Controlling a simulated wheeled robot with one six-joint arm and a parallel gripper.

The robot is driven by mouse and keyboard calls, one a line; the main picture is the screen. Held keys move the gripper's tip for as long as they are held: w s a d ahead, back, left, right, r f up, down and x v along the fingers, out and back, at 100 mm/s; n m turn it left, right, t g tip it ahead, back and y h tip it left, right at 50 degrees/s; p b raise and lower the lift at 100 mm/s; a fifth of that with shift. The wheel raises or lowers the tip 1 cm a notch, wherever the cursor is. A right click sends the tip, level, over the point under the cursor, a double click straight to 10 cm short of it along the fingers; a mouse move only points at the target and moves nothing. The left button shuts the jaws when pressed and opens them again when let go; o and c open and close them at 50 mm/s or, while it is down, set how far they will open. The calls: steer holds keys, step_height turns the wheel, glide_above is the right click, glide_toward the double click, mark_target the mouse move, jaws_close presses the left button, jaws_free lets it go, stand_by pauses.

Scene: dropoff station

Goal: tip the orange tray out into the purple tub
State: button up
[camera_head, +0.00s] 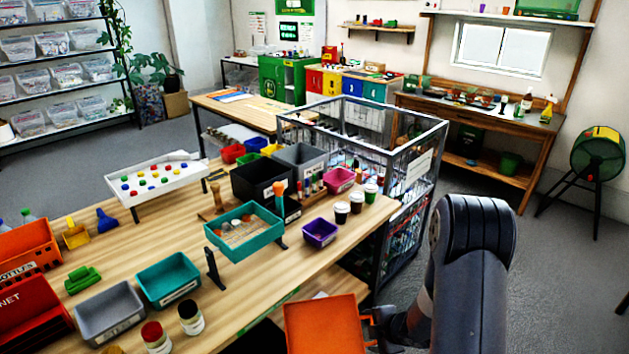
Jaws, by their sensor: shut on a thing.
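The orange tray (325,325) is at the bottom middle, in front of the table's near edge. My gripper (372,318) is shut on its right side. The tray's lower part is cut off by the picture edge. I see a plain orange face and cannot tell whether anything is in it. The small purple tub (320,232) stands upright on the wooden table, farther off than the tray, with its open top showing. The tray and the tub are well apart.
Left of the tub, a teal tray (245,232) stands raised on a stand. A wire cage (395,240) stands behind the table's right end. Bare tabletop (290,275) lies in front of the tub.

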steer(key=shift+r+g+y, duration=0.2)
steer(key=shift+g+y, duration=0.1)
steer(key=shift+g, duration=0.2)
steer(key=shift+r+m+g+y, duration=0.25)
steer(key=shift+m+g+y, duration=0.25)
steer(key=shift+g+y, duration=0.35)
steer(key=shift+r+m+g+y, duration=0.25)
steer(key=shift+m+g+y, duration=0.3)
steer(key=shift+g, duration=0.5)
